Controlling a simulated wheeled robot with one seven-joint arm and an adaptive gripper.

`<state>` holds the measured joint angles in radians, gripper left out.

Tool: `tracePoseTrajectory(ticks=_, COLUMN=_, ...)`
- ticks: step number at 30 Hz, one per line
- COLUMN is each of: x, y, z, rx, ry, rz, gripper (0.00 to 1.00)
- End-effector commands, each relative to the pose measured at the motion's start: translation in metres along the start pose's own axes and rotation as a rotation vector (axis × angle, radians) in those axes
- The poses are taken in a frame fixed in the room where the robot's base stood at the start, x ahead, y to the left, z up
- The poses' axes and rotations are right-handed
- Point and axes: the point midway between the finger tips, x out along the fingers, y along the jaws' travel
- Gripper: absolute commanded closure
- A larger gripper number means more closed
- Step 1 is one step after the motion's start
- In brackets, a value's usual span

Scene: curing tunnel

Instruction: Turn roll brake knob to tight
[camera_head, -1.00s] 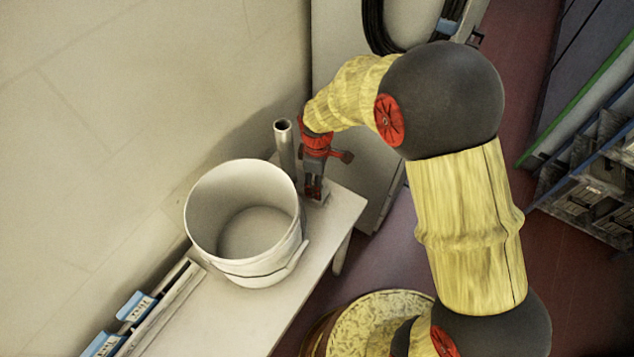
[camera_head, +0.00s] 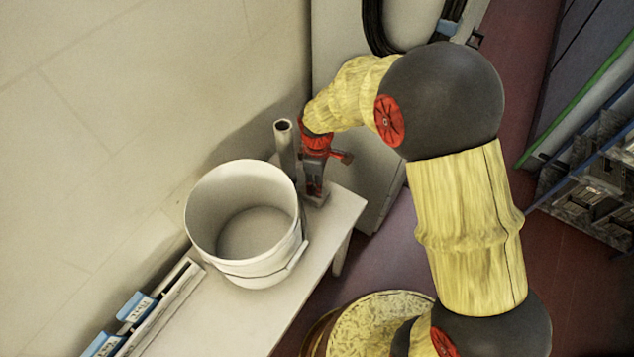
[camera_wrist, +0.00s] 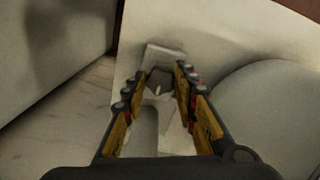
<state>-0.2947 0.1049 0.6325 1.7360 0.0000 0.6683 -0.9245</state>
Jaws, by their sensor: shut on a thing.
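The roll brake knob (camera_wrist: 157,84) is a small dark grey piece with a pale mark on it, between my fingertips in the wrist view. It sits on a light grey block or bracket (camera_wrist: 165,52) at the end of a white bench. My gripper (camera_head: 315,190) points down over this bracket (camera_head: 321,198) in the head view and is shut on the knob. In the head view the fingers hide the knob. I cannot read any tight or loose marking.
An upright grey tube (camera_head: 284,143) stands close to the left of my gripper. A white bucket (camera_head: 262,268) stands on the bench (camera_head: 236,312) in front of it. A wall is on the left. A pale cabinet (camera_head: 362,185) is behind on the right.

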Motion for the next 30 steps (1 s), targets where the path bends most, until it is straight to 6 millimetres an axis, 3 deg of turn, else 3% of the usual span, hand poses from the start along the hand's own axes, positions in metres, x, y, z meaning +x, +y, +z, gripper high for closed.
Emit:
tracePoseTrajectory(ticks=11, x=-0.0017, y=-0.0005, z=-0.0001, rx=0.142, ry=0.0, rz=0.0, gripper=0.97)
tracePoseTrajectory(ticks=30, x=-0.0017, y=-0.0028, z=-0.001, rx=0.732, ry=0.0, rz=0.0, gripper=0.97)
